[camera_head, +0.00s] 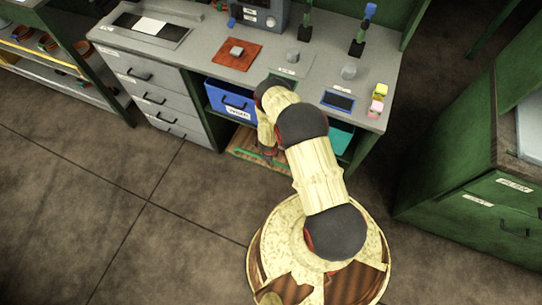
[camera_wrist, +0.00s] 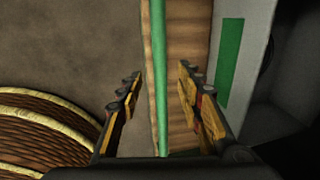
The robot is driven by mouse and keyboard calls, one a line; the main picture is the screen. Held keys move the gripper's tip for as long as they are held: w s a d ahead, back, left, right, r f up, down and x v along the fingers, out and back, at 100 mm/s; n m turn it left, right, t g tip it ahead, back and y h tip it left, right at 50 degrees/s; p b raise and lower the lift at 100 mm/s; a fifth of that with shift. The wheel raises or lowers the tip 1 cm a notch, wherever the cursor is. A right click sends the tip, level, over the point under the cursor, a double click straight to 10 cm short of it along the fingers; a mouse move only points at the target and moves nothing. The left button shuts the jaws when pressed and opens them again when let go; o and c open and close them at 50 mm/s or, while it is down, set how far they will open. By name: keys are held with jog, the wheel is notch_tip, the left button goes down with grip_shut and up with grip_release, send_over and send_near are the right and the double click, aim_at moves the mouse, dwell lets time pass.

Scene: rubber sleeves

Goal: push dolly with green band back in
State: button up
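The dolly is a low wooden board (camera_head: 243,142) at floor level under the workbench, with a green band (camera_head: 246,154) along its front edge. It sticks out a little past the cabinet front. In the wrist view the wooden board (camera_wrist: 188,28) runs up the picture with the green band (camera_wrist: 158,50) along its left edge. My gripper (camera_wrist: 160,74) is open, with one finger on each side of the green band; I cannot tell whether either finger touches it. In the head view my gripper (camera_head: 268,150) is low at the dolly's front, partly hidden by my arm.
Above the dolly, a blue bin (camera_head: 230,102) and a teal bin (camera_head: 340,137) sit in the workbench (camera_head: 190,62). Grey drawers (camera_head: 150,92) stand left of it. A green cabinet (camera_head: 470,200) stands at the right. The floor (camera_head: 100,200) at the left is clear.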

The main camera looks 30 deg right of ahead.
notch_tip(320, 180, up, 6)
jog(key=a, duration=0.1)
jog(key=shift+s, duration=0.35)
jog(key=shift+f, duration=0.1)
jog(key=shift+c, duration=0.3)
